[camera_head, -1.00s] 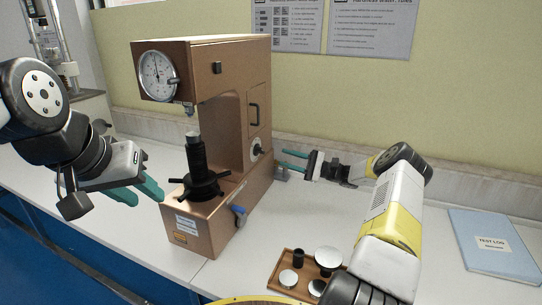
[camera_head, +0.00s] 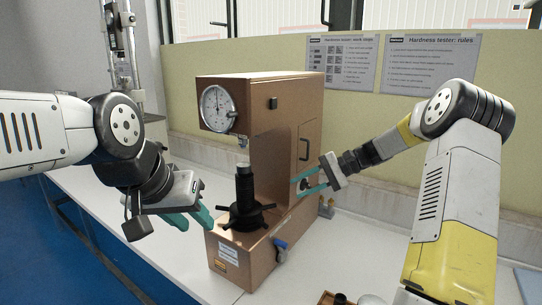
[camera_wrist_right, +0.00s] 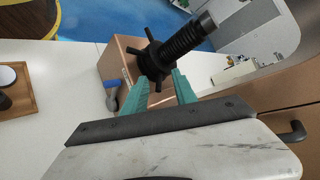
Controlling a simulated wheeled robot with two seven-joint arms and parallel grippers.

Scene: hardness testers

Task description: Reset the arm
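My left gripper (camera_head: 190,217) has teal fingers and hangs left of the copper-brown hardness tester (camera_head: 262,262), apart from it. From the head its fingers overlap, so its opening is unclear. My right gripper (camera_head: 308,180) is at the tester's right side, with its two teal fingers spread and nothing between them. It also shows open in the right wrist view (camera_wrist_right: 158,88), with the tester's black spindle and spoked handwheel (camera_wrist_right: 155,62) beyond the fingertips. In the head view the handwheel (camera_head: 247,215) sits upright on the tester's base, under the dial gauge (camera_head: 218,108).
A blue lever (camera_head: 281,248) is on the tester's base. A wooden tray (camera_head: 326,298) is partly cut off at the bottom edge. A blue test log (camera_head: 528,284) lies at the far right. Another column-like machine (camera_head: 120,45) stands at the back left.

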